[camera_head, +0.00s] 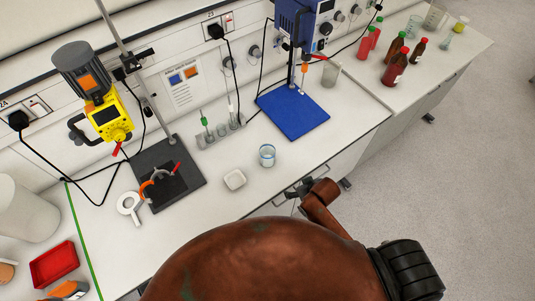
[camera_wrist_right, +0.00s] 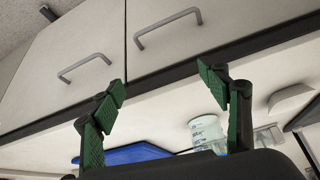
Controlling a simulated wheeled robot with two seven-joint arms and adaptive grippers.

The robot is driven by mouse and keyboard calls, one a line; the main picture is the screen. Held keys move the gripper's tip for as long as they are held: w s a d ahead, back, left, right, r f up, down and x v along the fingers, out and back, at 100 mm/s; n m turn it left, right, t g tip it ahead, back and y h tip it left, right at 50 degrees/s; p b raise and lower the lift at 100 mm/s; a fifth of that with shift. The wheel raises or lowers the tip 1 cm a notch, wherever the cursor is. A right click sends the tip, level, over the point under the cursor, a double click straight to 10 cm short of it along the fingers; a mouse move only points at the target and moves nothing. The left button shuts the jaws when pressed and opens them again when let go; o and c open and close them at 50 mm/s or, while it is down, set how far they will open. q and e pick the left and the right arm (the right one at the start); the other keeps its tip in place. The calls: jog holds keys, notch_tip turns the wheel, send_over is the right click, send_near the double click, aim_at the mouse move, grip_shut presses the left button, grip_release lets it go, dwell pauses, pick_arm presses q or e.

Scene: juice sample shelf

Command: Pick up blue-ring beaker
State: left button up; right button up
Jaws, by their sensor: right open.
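The blue-ring beaker (camera_head: 267,155) is a small clear glass with a blue band, upright on the white counter near its front edge. In the right wrist view the beaker (camera_wrist_right: 206,131) shows below the fingers, close to the right finger and partly hidden by it and the gripper body. My right gripper (camera_wrist_right: 163,84) is open, with nothing between its green-padded fingers. It is apart from the beaker, towards the counter's front edge. My left gripper is not in view.
A white dish (camera_head: 234,180) is close to the beaker on the left. A blue mat (camera_head: 293,112) lies behind it on the right, under a blue device. A tube rack (camera_head: 221,132) stands behind. A stand with a dark base (camera_head: 190,180) is on the left. Cabinet doors (camera_wrist_right: 75,45) face the front.

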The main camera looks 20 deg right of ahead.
aim_at(271, 157)
jog(key=shift+n+t+y, duration=0.3)
jog(key=shift+n+y, duration=0.2)
jog(key=shift+n, duration=0.1)
jog(key=w+a+r, duration=0.1)
jog(key=r, duration=0.1)
jog(key=w+a+r, duration=0.2)
jog(key=r, duration=0.1)
jog(key=w+a+r, duration=0.2)
jog(key=shift+a+r+p, duration=0.15)
jog(key=shift+p, duration=0.25)
jog(key=shift+n, duration=0.3)
jog(key=w+r, duration=0.1)
jog(key=w, duration=0.1)
jog(key=w+a+r, duration=0.1)
jog(key=w, duration=0.1)
jog(key=w+a, duration=0.1)
jog(key=w, duration=0.2)
jog(key=shift+r, duration=0.4)
jog(key=x, duration=0.2)
jog(key=w+p+x, duration=0.1)
jog(key=x, duration=0.5)
jog(key=shift+w+r+p, duration=0.15)
jog(key=shift+r+p, duration=0.15)
jog(key=shift+r, duration=0.05)
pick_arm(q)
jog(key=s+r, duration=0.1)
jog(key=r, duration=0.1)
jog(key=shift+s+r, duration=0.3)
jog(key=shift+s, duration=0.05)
